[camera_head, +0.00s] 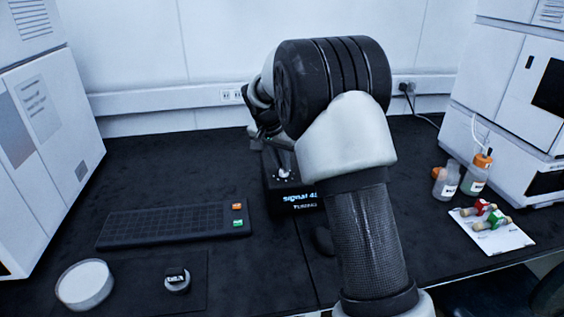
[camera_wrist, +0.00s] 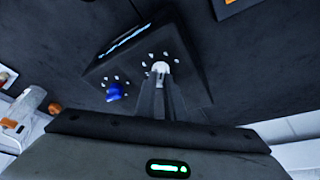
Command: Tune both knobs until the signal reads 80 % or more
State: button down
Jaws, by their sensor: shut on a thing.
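The black tuning box (camera_head: 276,198) stands mid-bench, partly hidden by my arm in the head view. Its lit display (camera_head: 299,197) reads "signal 4" with the rest cut off, above the word "TUNING". In the wrist view the box (camera_wrist: 198,88) shows two knobs ringed by white marks. The white knob (camera_wrist: 160,67) is between the fingertips of my gripper (camera_wrist: 161,76), which is shut on it. The blue knob (camera_wrist: 114,91) is free beside it. In the head view a pale knob (camera_head: 283,173) shows on the box top. My fingers are mostly hidden there.
A dark rack or keypad (camera_head: 170,218) with orange and green labels lies left of the box. A round white dish (camera_head: 85,284) and a small dark-topped item (camera_head: 176,280) are at front left. Bottles (camera_head: 446,180) and a white card (camera_head: 493,232) with vials are at right.

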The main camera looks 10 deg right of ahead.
jog(key=n, duration=0.1)
jog(key=n+y+p, duration=0.1)
jog(key=n, duration=0.2)
jog(key=shift+s+d+r+t, duration=0.15)
jog(key=shift+d+t, duration=0.1)
jog(key=shift+t, duration=0.15)
jog(key=shift+d+n+y+p, duration=0.1)
jog(key=shift+n+y+p, duration=0.95)
jog(key=shift+n, duration=0.75)
jog(key=c, duration=1.8)
grip_release()
jog(key=shift+c, duration=0.2)
jog(key=p+v, duration=0.3)
jog(key=v, duration=1.4)
jog(key=shift+s+a, duration=0.2)
jog(key=shift+s, duration=0.1)
